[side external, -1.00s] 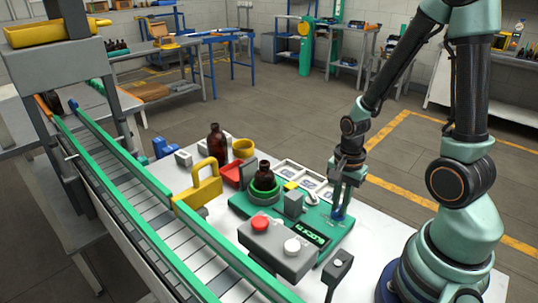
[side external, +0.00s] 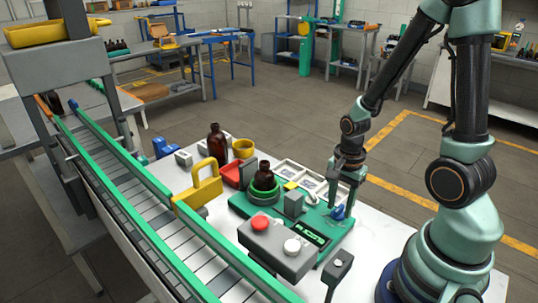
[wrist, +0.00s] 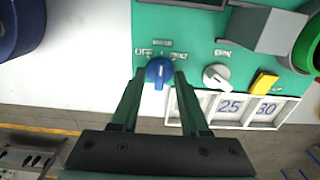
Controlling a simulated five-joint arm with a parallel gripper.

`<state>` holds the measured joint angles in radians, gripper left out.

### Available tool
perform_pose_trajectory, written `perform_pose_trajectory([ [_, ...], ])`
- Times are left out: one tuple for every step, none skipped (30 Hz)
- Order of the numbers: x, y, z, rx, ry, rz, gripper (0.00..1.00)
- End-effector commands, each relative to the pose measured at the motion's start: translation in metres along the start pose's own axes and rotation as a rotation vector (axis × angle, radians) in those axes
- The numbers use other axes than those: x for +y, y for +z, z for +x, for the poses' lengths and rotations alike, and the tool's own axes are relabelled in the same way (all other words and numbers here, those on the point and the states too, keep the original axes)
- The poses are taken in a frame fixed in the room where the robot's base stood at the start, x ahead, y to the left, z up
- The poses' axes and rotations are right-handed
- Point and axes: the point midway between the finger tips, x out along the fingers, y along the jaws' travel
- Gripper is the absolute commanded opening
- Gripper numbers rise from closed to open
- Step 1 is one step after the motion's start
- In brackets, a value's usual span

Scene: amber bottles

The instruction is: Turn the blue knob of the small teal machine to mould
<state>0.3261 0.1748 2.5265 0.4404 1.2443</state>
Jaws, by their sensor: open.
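The teal machine (side external: 330,226) sits on the white table in front of my arm; its teal panel (wrist: 190,25) fills the top of the wrist view. The blue knob (wrist: 159,71) is at the panel's edge and shows in the side view (side external: 338,212). Small labels surround it; OFF is readable at its left, the others are too small to read surely. My gripper (wrist: 159,74) is open, with one fingertip on each side of the knob; I cannot tell whether either touches it. In the side view my gripper (side external: 344,204) is low over the knob.
An amber bottle (side external: 265,177) stands in the machine's green ring (side external: 263,193). A grey box with red button (side external: 260,222) stands in front.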

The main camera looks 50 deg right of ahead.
Motion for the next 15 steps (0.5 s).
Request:
perform_pose_trajectory([
  [0.0,0.0,0.0,0.0,0.0,0.0,0.45],
  [0.0,0.0,-0.001,0.0,-0.001,0.0,0.45],
  [0.0,0.0,-0.002,0.0,-0.001,0.0,0.45],
  [0.0,0.0,-0.004,0.0,-0.001,0.0,0.45],
  [-0.001,0.0,-0.006,0.001,-0.002,0.0,0.45],
  [-0.001,-0.001,-0.009,0.001,-0.004,0.0,0.45],
  [-0.001,0.0,-0.012,0.001,-0.004,0.0,0.45],
  [-0.001,-0.001,-0.015,0.002,-0.005,0.0,0.45],
  [-0.001,-0.001,-0.02,0.002,-0.005,0.0,0.45],
  [-0.001,-0.001,-0.024,0.002,-0.006,0.0,0.45],
  [-0.001,0.0,-0.027,0.002,-0.006,0.0,0.45],
  [-0.002,-0.001,-0.034,0.002,-0.007,0.0,0.45],
  [-0.002,-0.001,-0.038,0.003,-0.008,0.0,0.45],
  [-0.002,-0.001,-0.043,0.002,-0.007,0.0,0.45],
  [-0.002,-0.001,-0.048,0.002,-0.007,0.0,0.45],
])
